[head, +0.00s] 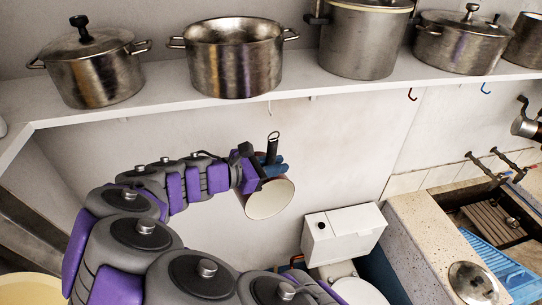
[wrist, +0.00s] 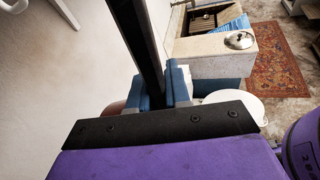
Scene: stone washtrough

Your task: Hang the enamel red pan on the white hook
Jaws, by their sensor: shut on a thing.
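The pan (head: 268,199) hangs below my gripper, its round cream inside facing the head camera. Its long black handle (head: 273,146) points up and ends in a loop. My gripper (head: 268,165) is shut on the handle; in the wrist view the blue fingers (wrist: 166,88) close around the black handle (wrist: 137,40). A reddish-brown part of the pan (wrist: 113,115) shows beside the fingers there. The white hook (head: 269,108) hangs under the shelf, above the handle's loop and apart from it. The handle's lower end is hidden by the gripper.
The shelf (head: 160,108) above carries several metal pots. A red hook (head: 412,95) and a blue hook (head: 486,88) hang under it farther right. A white toilet (head: 343,234) stands below right of the pan, beside the stone trough (head: 415,228). The wall around the pan is bare.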

